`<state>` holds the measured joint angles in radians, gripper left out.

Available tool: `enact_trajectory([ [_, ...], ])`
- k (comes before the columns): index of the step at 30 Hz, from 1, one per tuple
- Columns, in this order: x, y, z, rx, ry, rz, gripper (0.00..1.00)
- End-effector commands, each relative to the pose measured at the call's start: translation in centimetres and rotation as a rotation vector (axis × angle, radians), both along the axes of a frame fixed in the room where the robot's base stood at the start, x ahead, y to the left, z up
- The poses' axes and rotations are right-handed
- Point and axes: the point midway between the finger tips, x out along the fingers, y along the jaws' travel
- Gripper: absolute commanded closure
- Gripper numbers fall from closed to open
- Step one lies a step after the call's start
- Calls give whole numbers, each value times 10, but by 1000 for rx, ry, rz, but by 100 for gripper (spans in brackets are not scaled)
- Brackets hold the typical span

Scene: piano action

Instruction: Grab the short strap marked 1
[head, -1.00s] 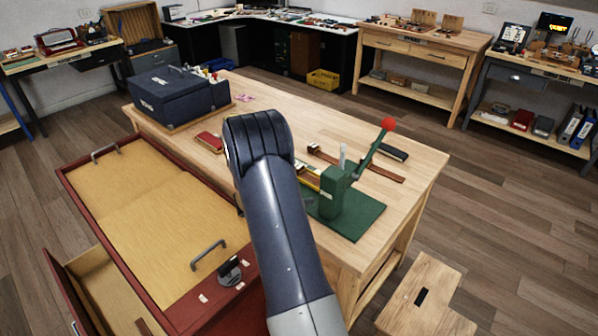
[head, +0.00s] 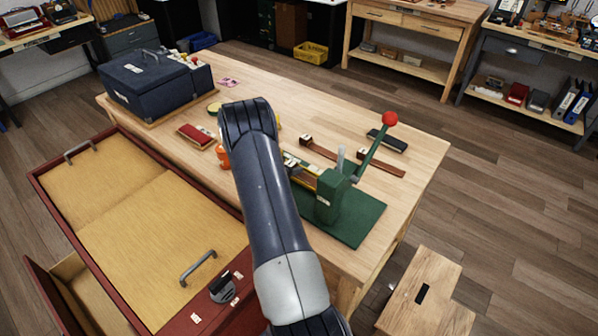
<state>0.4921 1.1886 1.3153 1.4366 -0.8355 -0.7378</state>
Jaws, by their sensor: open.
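Brown leather strap pieces lie on the wooden workbench (head: 290,100). One piece (head: 320,150) with a darker raised end is left of the green press's lever, and another piece (head: 384,165) is right of it. The press partly blocks the view between them, so I cannot tell whether they are separate straps. No number mark is readable on either. My dark arm reaches over the near side of the bench, left of the straps. My gripper is hidden behind the arm, and I see no jaws at the straps.
The green press (head: 329,197), with a red-knobbed lever (head: 389,119), stands on a green mat (head: 362,222). A black case (head: 388,141) lies behind the straps. A blue box (head: 152,84), a red case (head: 196,136) and an orange object (head: 223,157) are left. The bench's right end is clear.

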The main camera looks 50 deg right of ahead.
Motion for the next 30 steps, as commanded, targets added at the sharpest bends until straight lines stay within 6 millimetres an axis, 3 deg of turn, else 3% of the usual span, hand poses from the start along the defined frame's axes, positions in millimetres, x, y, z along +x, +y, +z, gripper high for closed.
enact_trajectory([
  [5, 0, 0, 0, 0, 0, 0, 39],
  [24, 0, 0, 1, -1, 0, 0, 91],
  [30, 0, 0, 1, -1, -1, 0, 91],
])
